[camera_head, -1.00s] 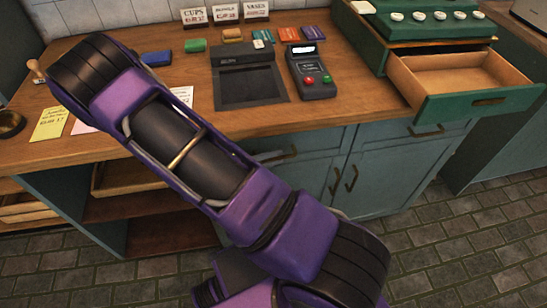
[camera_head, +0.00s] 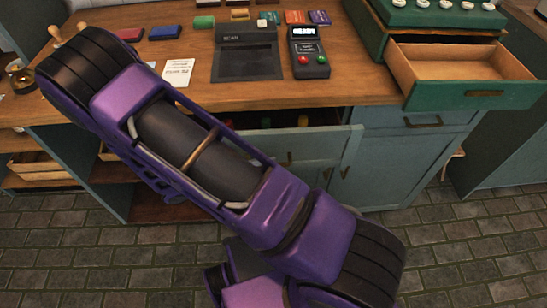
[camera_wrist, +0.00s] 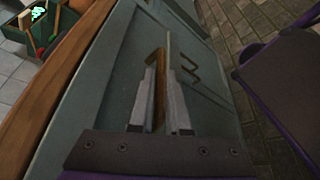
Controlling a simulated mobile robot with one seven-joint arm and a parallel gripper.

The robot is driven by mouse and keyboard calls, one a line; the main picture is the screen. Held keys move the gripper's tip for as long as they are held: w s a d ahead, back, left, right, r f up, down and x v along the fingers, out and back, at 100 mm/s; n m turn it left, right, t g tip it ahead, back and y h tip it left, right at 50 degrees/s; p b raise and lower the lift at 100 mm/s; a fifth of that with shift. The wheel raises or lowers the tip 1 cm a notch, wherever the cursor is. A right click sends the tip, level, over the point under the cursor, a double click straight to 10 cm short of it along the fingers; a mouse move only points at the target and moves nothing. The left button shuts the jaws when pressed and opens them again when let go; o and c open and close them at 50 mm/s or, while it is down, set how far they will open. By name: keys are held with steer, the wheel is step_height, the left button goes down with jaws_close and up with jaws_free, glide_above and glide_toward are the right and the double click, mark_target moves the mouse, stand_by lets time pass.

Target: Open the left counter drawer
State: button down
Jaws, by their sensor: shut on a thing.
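The left counter drawer (camera_head: 325,144) is a blue-green drawer under the wooden counter, pulled partly out in the head view. Small red, yellow and green things show in its dark inside. My purple arm covers its left part. In the wrist view, my gripper (camera_wrist: 158,88) has its two grey fingers closed around the brass drawer handle (camera_wrist: 157,60), against the blue-green front. In the head view my gripper is hidden behind my arm.
A green till drawer (camera_head: 480,97) stands open on the counter (camera_head: 380,78) at right. A scanner pad (camera_head: 247,58) and card terminal (camera_head: 308,55) sit on the counter. The right counter drawer (camera_head: 405,117) is shut. Paved floor (camera_head: 440,235) in front is clear.

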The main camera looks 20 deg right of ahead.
steer(key=s+a, duration=0.2)
steer(key=s, duration=0.6)
steer(key=s+a, duration=0.2)
steer(key=s, duration=0.7)
steer(key=shift+a, duration=0.4)
steer(key=c, duration=0.9)
jaws_free()
steer(key=shift+w, duration=0.1)
steer(key=v, duration=1.7)
steer(key=shift+a+p, duration=0.25)
steer(key=shift+p, duration=0.15)
